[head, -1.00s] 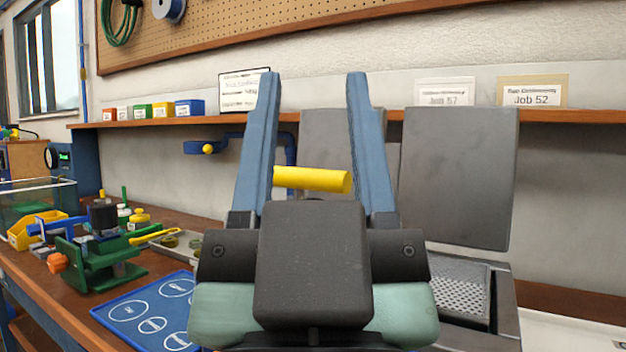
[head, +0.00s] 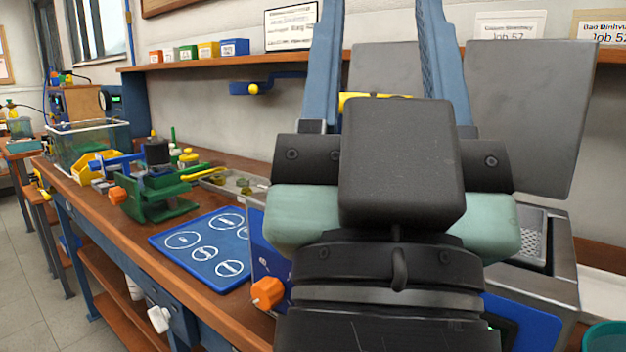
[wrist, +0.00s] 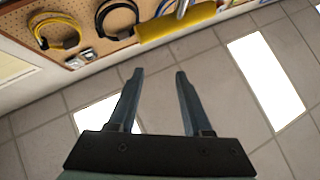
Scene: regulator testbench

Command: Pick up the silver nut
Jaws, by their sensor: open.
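I cannot make out a silver nut in either view. A shallow grey tray (head: 245,186) with small olive-coloured round parts lies on the bench, left of my arm in the head view. My gripper (head: 378,12) is raised in front of the head camera, fingers pointing up, and hides part of the bench behind it. The wrist view also shows my gripper (wrist: 160,73), its two fingers apart with nothing between them.
A blue mat (head: 204,247) with white outlines lies at the bench's front. A green vise (head: 155,192), a yellow bin (head: 98,168) and a glass tank (head: 88,146) stand left. A machine with an orange knob (head: 267,292) stands beside my arm. Floor (head: 35,275) is clear at left.

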